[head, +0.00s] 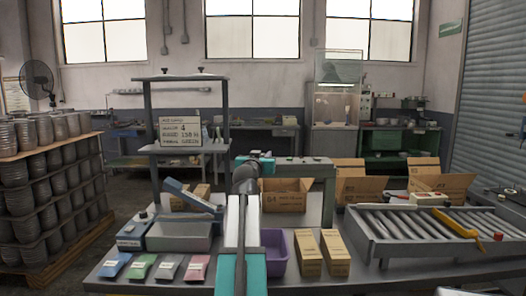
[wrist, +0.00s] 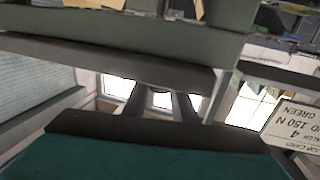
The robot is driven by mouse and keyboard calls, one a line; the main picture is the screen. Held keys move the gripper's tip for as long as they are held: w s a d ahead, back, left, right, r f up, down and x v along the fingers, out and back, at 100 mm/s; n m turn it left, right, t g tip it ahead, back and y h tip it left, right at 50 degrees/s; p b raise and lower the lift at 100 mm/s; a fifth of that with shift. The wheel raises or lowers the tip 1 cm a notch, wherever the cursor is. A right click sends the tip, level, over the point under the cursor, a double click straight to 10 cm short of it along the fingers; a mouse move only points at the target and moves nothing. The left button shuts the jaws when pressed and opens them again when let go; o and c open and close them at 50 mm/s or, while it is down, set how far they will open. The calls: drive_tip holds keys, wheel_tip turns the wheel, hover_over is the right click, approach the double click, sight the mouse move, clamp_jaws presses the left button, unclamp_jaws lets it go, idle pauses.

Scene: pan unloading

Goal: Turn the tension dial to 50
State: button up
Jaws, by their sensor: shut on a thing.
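My gripper (head: 262,158) is at the left part of a grey beam (head: 305,162) in the head view, at the end of my raised arm. In the wrist view, its two dark fingers (wrist: 160,90) reach up to the dark face of the beam (wrist: 110,60) and are shut on a small part there, seemingly the tension dial. The fingers and the beam hide most of it; no scale or number can be read. A job card (head: 180,131) stands on the left rack and reads 150 N and GREEN; it shows upside down in the wrist view (wrist: 295,127).
The bench holds a grey bin (head: 180,237), a purple bin (head: 276,262), tan boxes (head: 335,254) and several coloured packets (head: 140,267). An open carton (head: 287,203) stands behind my arm. A roller conveyor (head: 430,232) is at right, stacked pans (head: 45,190) at left.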

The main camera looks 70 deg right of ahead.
drive_tip(key=shift+f+t+p, duration=0.1)
drive_tip(key=shift+t+p, duration=0.2)
drive_tip(key=shift+p, duration=0.1)
drive_tip(key=o, duration=1)
drive_tip(key=shift+o, duration=0.2)
drive_tip(key=shift+a, duration=0.1)
drive_tip(key=s+a+b, duration=0.1)
drive_tip(key=s+a, duration=0.1)
drive_tip(key=a, duration=1.1)
drive_tip(key=shift+s+a, duration=0.2)
drive_tip(key=shift+s, duration=0.15)
drive_tip(key=shift+r, duration=0.2)
